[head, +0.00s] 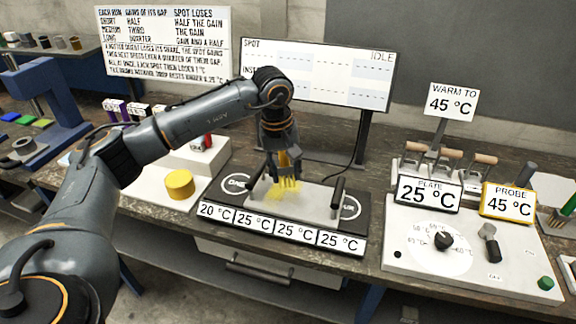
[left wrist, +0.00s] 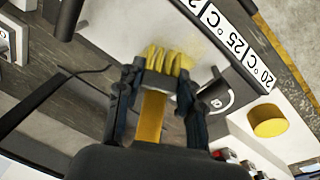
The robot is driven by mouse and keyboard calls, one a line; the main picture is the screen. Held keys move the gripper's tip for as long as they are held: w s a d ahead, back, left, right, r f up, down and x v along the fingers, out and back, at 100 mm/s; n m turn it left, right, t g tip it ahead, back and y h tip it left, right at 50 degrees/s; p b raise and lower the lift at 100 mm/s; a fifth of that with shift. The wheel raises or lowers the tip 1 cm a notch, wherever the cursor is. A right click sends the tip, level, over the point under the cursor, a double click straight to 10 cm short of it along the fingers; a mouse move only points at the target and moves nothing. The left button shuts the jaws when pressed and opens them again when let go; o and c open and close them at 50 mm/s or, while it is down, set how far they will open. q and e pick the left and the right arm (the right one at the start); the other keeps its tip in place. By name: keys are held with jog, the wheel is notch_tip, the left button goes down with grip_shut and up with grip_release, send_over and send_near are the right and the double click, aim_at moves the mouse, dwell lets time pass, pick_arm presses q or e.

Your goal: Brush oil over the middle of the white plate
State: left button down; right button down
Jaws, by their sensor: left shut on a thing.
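My left gripper (head: 278,166) is shut on a yellow brush (head: 288,180), bristles down over the left part of the white plate (head: 318,202). In the left wrist view, the brush handle (left wrist: 151,118) runs between the fingers of the left gripper (left wrist: 158,88), and its yellow bristles (left wrist: 168,60) reach the plate (left wrist: 125,25). I cannot tell whether they touch it. A yellow oil smear (head: 280,196) lies around the bristles, left of the plate's middle. The right gripper is not in view.
A dark upright handle (head: 338,192) stands at the plate's right end. A row of temperature labels (head: 280,230) runs along its front. A yellow round pot (head: 180,184) sits left. A control panel (head: 470,250) with knobs stands right, and a display board (head: 318,75) behind.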

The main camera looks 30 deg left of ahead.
pick_arm(q)
jog(key=shift+s+d+r, duration=0.1)
jog(key=shift+s, duration=0.5)
jog(key=shift+w+d, duration=0.7)
jog(key=shift+w, duration=4.75)
jog(key=shift+s+d+r, duration=0.7)
jog(key=shift+s+d, duration=0.45)
jog(key=shift+s, duration=3.8)
jog(key=shift+w+a, duration=1.15)
jog(key=shift+w, duration=3.8)
jog(key=s+d+r, duration=0.1)
jog(key=s+d, duration=0.4)
jog(key=s, duration=0.1)
